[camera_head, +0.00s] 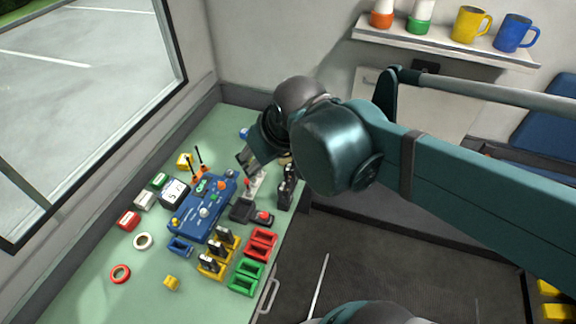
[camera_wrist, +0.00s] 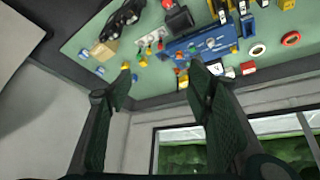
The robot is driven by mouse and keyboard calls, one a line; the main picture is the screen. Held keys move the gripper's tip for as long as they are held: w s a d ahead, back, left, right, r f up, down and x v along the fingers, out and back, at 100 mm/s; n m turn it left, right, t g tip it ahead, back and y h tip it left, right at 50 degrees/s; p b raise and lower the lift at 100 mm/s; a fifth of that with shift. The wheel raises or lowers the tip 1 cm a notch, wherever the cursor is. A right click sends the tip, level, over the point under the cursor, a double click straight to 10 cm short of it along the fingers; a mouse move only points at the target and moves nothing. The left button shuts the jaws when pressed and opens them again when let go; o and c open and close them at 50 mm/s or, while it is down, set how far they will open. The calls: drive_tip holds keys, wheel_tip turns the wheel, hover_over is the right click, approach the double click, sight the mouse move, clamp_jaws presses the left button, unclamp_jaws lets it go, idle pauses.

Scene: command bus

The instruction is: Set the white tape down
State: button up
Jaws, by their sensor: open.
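The white tape (camera_head: 142,241) is a small white ring lying flat on the green table toward its left side, between the red tape and the blue console. It also shows in the wrist view (camera_wrist: 257,50) at the upper right, beyond my right finger. My gripper (camera_head: 250,163) is over the far part of the table, well away from the white tape. In the wrist view my gripper (camera_wrist: 160,82) has its two fingers spread, with nothing between them.
The red tape (camera_head: 120,274) lies nearer than the white one. A blue console (camera_head: 203,210) with knobs fills the table's middle. Red (camera_head: 262,243), green (camera_head: 246,277) and yellow bins line the right edge. A window wall borders the left. The near table end is mostly clear.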

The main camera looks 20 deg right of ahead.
drive_tip(key=s+d+m+t, duration=0.1)
drive_tip(key=s+d+m, duration=0.1)
drive_tip(key=s+d, duration=0.2)
drive_tip(key=shift+s+d+f+h, duration=0.2)
drive_tip(key=shift+d+f+h, duration=0.05)
drive_tip(key=shift+f+h, duration=0.1)
drive_tip(key=shift+f, duration=0.1)
wheel_tip(320, 180, down, 15)
drive_tip(key=b, duration=1.5)
idle(5.0)
